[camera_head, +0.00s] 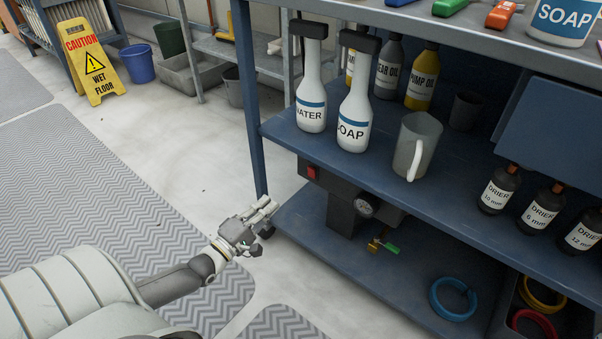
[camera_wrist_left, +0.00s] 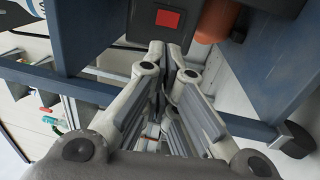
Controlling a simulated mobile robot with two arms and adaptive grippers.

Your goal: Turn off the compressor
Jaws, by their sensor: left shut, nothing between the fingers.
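The compressor (camera_head: 338,195) is a dark unit on the lower shelf of the blue rack, partly hidden under the middle shelf. A small red switch (camera_head: 312,172) is on its left end, and it also shows as a red square on a dark box in the left wrist view (camera_wrist_left: 168,18). A round gauge (camera_head: 364,208) and a brass valve with a green handle (camera_head: 391,248) are on its front. My left gripper (camera_head: 268,208) is shut and empty, outside the rack, to the lower left of the switch. In the left wrist view its fingertips (camera_wrist_left: 172,48) point towards the box below the red square. My right gripper is not in view.
A blue rack post (camera_head: 249,100) stands close to my left gripper. A blue hose coil (camera_head: 452,299) lies on the lower shelf. Open floor is at left.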

